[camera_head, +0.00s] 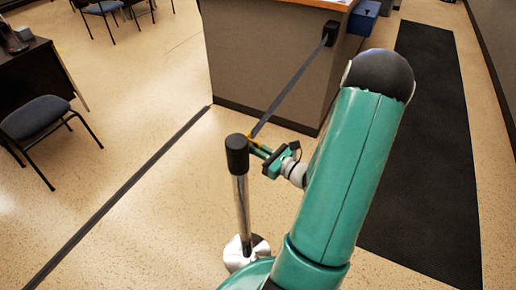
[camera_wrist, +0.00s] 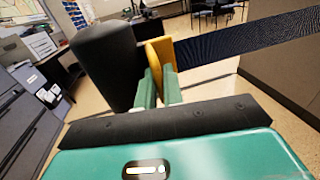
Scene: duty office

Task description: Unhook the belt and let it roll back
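A dark belt (camera_head: 290,90) runs taut from a black belt housing (camera_head: 331,33) on the counter's side down to a floor post. It also crosses the upper right of the wrist view (camera_wrist: 240,43). The post has a black head (camera_head: 237,155), a chrome pole (camera_head: 243,205) and a round base. The belt ends in a yellow clip (camera_wrist: 159,60) right beside the post's black head (camera_wrist: 105,65); the exact joint is hidden. My gripper (camera_wrist: 160,80) has its two green fingers close on either side of the clip, with little gap. In the head view my gripper (camera_head: 258,149) reaches the clip from the right.
The counter (camera_head: 265,65) stands behind the post, with a blue bin (camera_head: 363,17) at its end. A dark floor mat (camera_head: 425,150) lies at right. A chair (camera_head: 38,118) and a dark desk (camera_head: 35,75) stand at left. Floor around the post is clear.

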